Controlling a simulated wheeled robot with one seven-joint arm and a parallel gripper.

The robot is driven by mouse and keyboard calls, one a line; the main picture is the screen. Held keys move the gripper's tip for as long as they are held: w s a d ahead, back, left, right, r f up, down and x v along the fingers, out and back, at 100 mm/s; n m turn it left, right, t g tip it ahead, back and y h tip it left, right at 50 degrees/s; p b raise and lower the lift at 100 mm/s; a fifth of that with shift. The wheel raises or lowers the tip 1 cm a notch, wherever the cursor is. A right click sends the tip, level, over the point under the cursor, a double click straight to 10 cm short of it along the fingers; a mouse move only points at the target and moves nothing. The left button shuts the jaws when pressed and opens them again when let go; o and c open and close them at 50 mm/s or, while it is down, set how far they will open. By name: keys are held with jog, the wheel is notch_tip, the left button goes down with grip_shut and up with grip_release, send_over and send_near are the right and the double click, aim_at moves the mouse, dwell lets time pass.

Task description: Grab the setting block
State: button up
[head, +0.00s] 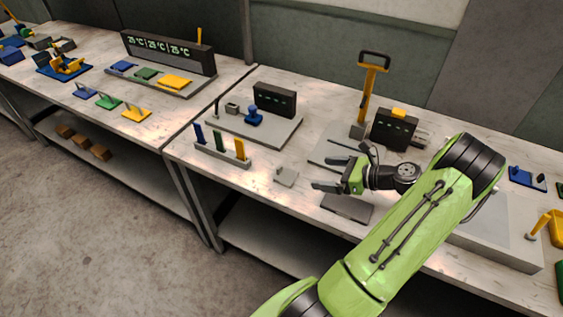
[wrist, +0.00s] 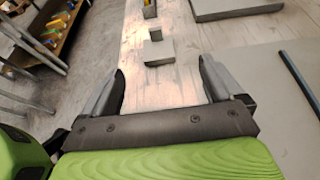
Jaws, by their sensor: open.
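A small light-grey block, which looks like the setting block (head: 286,177), lies on the table near its front edge in the head view. It has a flat base with a small raised piece. In the wrist view the setting block (wrist: 159,53) is ahead of the fingers, roughly midway between them and farther off. My gripper (head: 331,173) is open and empty, to the right of the block, with its fingers pointing left towards it. In the wrist view my gripper (wrist: 161,70) shows bare table between its fingers. A gap separates the fingertips from the block.
A grey rack with blue, green and yellow upright pieces (head: 222,154) stands left of the block. Behind is a grey plate (head: 284,135) with a black display. A dark flat plate (head: 346,208) lies below my gripper. A yellow-handled press (head: 370,90) stands at the back.

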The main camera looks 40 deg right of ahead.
aim_at(281, 170)
jog(key=b+x, duration=0.1)
jog(key=x, duration=0.4)
jog(key=b+x, duration=0.1)
jog(key=x, duration=0.9)
jog(key=shift+w+a+f+b, duration=0.15)
jog(key=shift+w+a+b, duration=0.05)
jog(key=shift+a+b, duration=0.25)
jog(key=shift+s, duration=0.1)
